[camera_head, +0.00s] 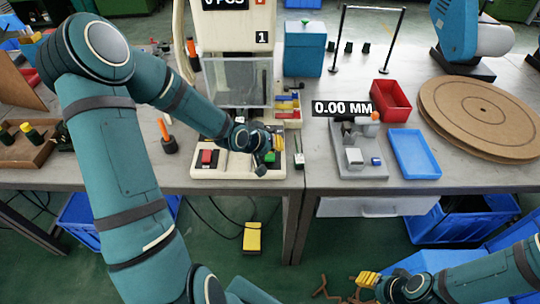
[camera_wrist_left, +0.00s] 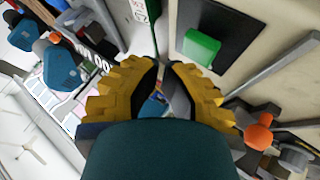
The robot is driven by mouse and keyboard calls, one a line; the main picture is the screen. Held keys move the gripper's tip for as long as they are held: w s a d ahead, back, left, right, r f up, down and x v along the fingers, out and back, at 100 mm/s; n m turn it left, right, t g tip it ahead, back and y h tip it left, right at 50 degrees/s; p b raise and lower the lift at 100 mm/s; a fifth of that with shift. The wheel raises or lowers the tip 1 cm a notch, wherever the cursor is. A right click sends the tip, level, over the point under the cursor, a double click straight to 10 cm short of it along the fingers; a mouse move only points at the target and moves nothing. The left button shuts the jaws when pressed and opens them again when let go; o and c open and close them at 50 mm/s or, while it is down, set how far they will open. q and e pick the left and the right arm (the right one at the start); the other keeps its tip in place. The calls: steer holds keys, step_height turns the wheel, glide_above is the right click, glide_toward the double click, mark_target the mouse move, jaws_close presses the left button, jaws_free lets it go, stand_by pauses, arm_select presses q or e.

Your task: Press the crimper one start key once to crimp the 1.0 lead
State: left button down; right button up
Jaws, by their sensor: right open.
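Crimper one (camera_head: 235,40) is the pale machine with a "1" plate and a "0 PCS" display on the left table. Its base carries a red key (camera_head: 207,157) on the left and a green key (camera_head: 270,157) on the right. In the left wrist view the green key (camera_wrist_left: 201,47) is a square block on a black plate, just beyond the fingertips and apart from them in the picture. My left gripper (camera_wrist_left: 165,64) has its yellow fingertips together, with nothing seen between them. It partly hides the base in the head view. My right gripper (camera_head: 366,282) is open, low in front of the tables.
A grey gauge fixture (camera_head: 360,165) under a "0.00 MM" display, a blue tray (camera_head: 414,153), a red bin (camera_head: 391,100) and cardboard discs (camera_head: 480,115) occupy the right table. An orange-handled tool (camera_head: 165,130) stands left of the crimper. A yellow pedal (camera_head: 252,238) is on the floor.

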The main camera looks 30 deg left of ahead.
mark_target(274, 155)
arm_select(q)
steer(key=shift+f, duration=0.2)
steer(key=shift+f, duration=0.25)
steer(key=shift+f+b, duration=0.5)
steer(key=shift+f, duration=0.05)
stand_by(0.7)
stand_by(0.3)
steer(key=shift+r+p, duration=0.95)
steer(key=shift+r, duration=0.05)
step_height(274, 155, up, 5)
steer(key=p, duration=0.5)
stand_by(0.5)
